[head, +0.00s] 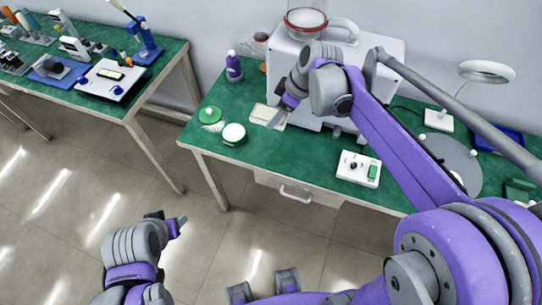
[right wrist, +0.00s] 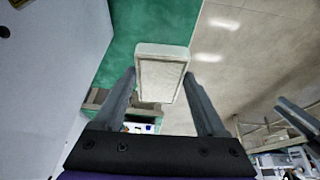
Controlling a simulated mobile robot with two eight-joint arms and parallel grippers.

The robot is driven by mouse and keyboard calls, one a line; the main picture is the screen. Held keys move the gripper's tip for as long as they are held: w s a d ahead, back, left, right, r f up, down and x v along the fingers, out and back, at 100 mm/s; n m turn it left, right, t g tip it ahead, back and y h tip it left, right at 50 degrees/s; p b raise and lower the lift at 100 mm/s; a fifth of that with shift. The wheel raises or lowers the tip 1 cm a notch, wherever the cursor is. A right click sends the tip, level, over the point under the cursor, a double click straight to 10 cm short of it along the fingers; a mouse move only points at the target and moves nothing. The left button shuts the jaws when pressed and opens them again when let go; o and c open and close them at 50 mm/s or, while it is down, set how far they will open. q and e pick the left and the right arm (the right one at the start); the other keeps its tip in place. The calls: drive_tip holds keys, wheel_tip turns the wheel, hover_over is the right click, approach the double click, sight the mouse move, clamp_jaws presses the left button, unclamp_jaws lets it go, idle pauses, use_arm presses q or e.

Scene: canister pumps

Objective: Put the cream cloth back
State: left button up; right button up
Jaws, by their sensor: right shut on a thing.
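The cream cloth (head: 261,113) is a folded, flat rectangular pad over the green table, in front of the white machine. My right gripper (head: 281,115) is shut on it. In the right wrist view the cloth (right wrist: 160,78) sits between the two finger ends (right wrist: 160,84), with the table edge and floor behind it. I cannot tell whether the cloth touches the tabletop. My left gripper (head: 180,225) is over the floor in front of the table, away from the cloth; its finger gap is not clear.
The white machine (head: 385,55) stands behind the cloth. A green disc (head: 210,115), a round white-topped tin (head: 233,134) and a purple bottle (head: 234,67) are to the left. A white control box (head: 358,169) is to the right. Another green table (head: 155,77) stands at the left.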

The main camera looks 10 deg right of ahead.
drive_tip(key=b, duration=0.4)
hover_over(272, 152)
drive_tip(key=d, duration=0.1)
wheel_tip(272, 152, down, 6)
use_arm(q)
wheel_tip(272, 152, down, 6)
drive_tip(key=shift+s, duration=0.35)
use_arm(e)
drive_tip(key=shift+s+d+f, duration=0.15)
drive_tip(key=shift+s+f, duration=0.15)
drive_tip(key=shift+s, duration=0.1)
use_arm(q)
drive_tip(key=shift+w, duration=0.1)
use_arm(e)
drive_tip(key=shift+w+g, duration=0.1)
drive_tip(key=shift+g, duration=0.2)
use_arm(q)
drive_tip(key=shift+f+b, duration=0.3)
drive_tip(key=shift+f, duration=0.1)
use_arm(e)
wheel_tip(272, 152, down, 10)
drive_tip(key=shift+r, duration=0.15)
use_arm(q)
drive_tip(key=shift+f, duration=0.1)
use_arm(e)
drive_tip(key=o, duration=1.1)
drive_tip(key=shift+o, duration=0.2)
